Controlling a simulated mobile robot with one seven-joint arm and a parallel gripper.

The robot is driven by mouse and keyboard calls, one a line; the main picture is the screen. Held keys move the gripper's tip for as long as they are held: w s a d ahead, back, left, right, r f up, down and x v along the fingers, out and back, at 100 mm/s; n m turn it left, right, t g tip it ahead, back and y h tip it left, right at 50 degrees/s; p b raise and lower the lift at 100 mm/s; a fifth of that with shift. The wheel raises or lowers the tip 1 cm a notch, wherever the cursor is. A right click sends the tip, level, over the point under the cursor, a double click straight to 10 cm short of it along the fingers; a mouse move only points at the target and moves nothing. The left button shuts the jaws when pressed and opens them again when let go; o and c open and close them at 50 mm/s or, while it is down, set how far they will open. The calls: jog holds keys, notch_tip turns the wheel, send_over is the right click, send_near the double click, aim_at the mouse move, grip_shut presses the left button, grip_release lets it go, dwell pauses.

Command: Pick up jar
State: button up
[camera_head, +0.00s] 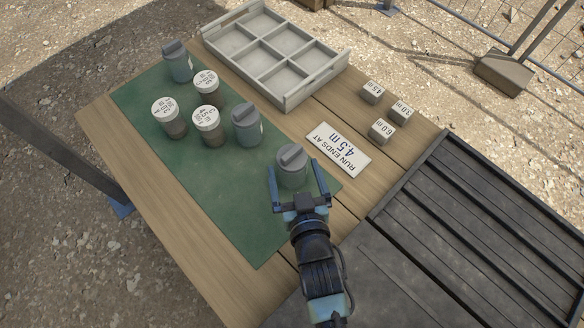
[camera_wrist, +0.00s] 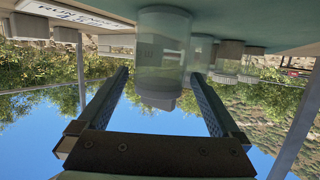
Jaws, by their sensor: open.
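A jar with a grey ridged lid (camera_head: 291,168) stands upright on the green mat, near its right end. My gripper (camera_head: 294,166) is open, with one finger on each side of this jar. In the wrist view, which is upside down, the clear-bodied jar (camera_wrist: 163,45) shows between the spread fingers (camera_wrist: 160,74); I cannot tell whether they touch it. Two more grey-lidded jars stand on the mat, one in the middle (camera_head: 247,126) and one at the far left (camera_head: 178,63). White-lidded jars with printed lids stand among them (camera_head: 206,83), (camera_head: 166,116), (camera_head: 207,126).
A pale divided tray (camera_head: 289,102) sits at the back of the wooden table (camera_head: 175,222). A sign reading "RUN ENDS AT 45 m" (camera_head: 338,150) lies right of the mat (camera_head: 215,190), with small marked blocks (camera_head: 382,131) beyond. A dark slatted surface (camera_head: 480,225) adjoins at right.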

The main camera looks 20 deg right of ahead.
jog(key=shift+b+x, duration=0.4)
jog(key=shift+x, duration=2.75)
jog(key=shift+c, duration=0.2)
grip_shut()
